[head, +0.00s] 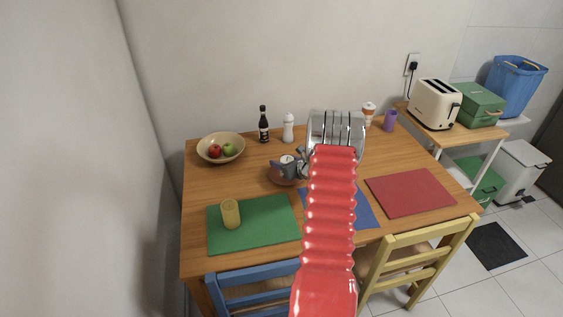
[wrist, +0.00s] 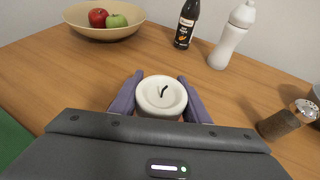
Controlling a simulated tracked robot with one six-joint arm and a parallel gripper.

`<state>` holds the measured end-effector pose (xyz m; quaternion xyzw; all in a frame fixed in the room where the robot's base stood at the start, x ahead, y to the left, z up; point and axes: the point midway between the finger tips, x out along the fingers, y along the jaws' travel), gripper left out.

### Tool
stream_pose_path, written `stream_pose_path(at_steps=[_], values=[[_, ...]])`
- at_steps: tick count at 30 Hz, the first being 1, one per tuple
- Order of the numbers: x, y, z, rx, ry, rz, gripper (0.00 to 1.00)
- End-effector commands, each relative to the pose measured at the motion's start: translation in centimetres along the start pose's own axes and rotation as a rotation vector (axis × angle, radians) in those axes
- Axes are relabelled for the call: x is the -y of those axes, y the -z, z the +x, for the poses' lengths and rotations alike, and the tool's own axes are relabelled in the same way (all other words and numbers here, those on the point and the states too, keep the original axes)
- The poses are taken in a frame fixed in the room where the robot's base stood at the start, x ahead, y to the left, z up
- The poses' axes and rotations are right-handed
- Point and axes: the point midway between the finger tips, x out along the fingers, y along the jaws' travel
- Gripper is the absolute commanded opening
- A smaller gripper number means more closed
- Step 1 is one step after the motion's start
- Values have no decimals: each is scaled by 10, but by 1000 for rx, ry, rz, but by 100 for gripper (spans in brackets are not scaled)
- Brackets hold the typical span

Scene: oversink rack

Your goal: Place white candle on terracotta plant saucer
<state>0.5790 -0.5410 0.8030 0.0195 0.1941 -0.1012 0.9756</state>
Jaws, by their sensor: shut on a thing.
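The white candle (wrist: 161,93) is round, with a dark wick, and stands upright between the two purple fingers of my gripper (wrist: 160,98). My gripper is shut on it. In the head view the candle top (head: 287,159) shows just above my gripper (head: 287,167). The terracotta plant saucer (head: 275,179) lies on the table beneath my gripper, with part of its rim showing at the left. The candle is over the saucer in that view; I cannot tell whether its base touches it. The saucer is hidden in the wrist view.
A bowl (head: 221,148) with apples, a dark bottle (head: 264,125) and a white bottle (head: 288,128) stand behind. A yellow cup (head: 230,214) stands on a green mat (head: 265,222). My red arm covers part of the blue mat (head: 366,212).

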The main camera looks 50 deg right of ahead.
Motion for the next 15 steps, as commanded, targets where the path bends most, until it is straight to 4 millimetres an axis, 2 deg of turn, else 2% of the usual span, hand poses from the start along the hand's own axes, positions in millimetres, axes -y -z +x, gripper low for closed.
stream_pose_path(at_steps=[4, 5, 12, 15], values=[[0, 1, 1, 0, 0, 0, 16], [0, 2, 1, 0, 0, 0, 43], [0, 2, 1, -1, 0, 0, 60], [0, 2, 1, -1, 0, 0, 61]])
